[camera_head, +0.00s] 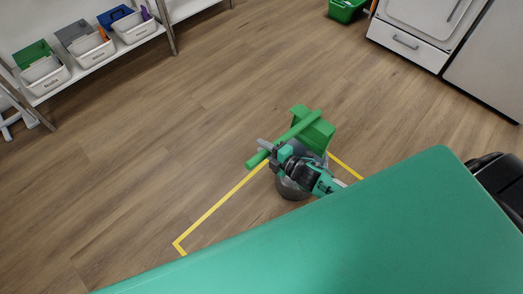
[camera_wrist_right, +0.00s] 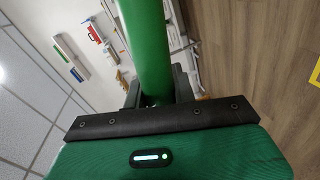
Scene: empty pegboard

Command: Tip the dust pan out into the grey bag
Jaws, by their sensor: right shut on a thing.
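The green dust pan (camera_head: 316,136) is in the middle of the head view, held above the floor, with its long green handle (camera_head: 254,162) pointing down-left. My right gripper (camera_head: 275,152) is shut on this handle. In the right wrist view the handle (camera_wrist_right: 147,45) runs up between the two dark fingers (camera_wrist_right: 157,92). A rounded grey thing, apparently the grey bag (camera_head: 291,190), shows below my right wrist, largely covered by it. Its opening is hidden. What the pan holds cannot be seen. My left gripper is not in view.
Yellow tape (camera_head: 214,213) marks the wooden floor around the grey thing. A shelf (camera_head: 103,64) with several white bins stands at the upper left. A green crate (camera_head: 346,9) and white cabinets (camera_head: 410,42) are at the upper right. The floor left of the tape is clear.

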